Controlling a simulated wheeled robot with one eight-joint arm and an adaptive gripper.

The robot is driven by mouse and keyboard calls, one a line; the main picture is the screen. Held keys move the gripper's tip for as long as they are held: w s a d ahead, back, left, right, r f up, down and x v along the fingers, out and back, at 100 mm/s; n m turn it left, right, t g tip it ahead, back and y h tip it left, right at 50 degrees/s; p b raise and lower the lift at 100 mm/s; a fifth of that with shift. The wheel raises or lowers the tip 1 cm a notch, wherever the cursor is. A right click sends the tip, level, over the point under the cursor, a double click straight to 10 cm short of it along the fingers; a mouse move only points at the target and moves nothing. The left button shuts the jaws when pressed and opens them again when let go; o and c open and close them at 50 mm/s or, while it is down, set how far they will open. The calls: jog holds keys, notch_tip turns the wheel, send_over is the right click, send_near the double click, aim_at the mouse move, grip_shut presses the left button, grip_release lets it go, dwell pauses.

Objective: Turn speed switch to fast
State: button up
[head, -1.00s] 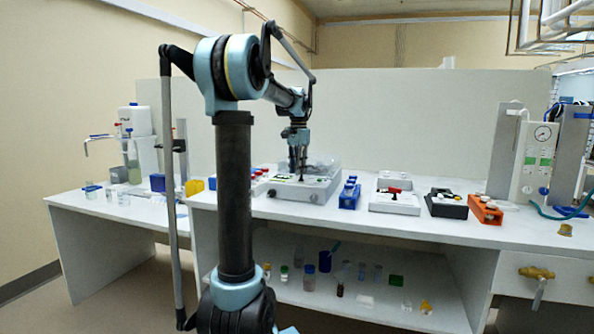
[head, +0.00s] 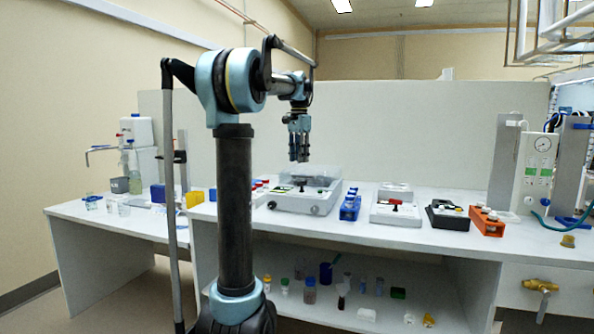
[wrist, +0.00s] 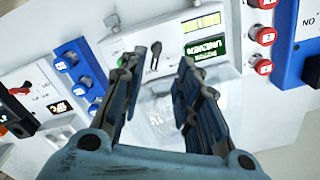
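A white bench device (head: 322,208) with a clear lid stands on the bench below my gripper. My gripper (head: 299,160) hangs above the device, fingers down. In the wrist view, my gripper (wrist: 170,58) has its two fingers apart with nothing between them. The lever shows near the left fingertip; the gripper appears clear of it.
Right of the device are a blue rack (head: 350,206), a white box with a red part (head: 395,212), a black box (head: 448,216) and an orange rack (head: 487,222). Red-capped vials (wrist: 264,36) stand at the device's other side. A partition wall is behind.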

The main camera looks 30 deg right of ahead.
jog(key=shift+r, duration=1.3)
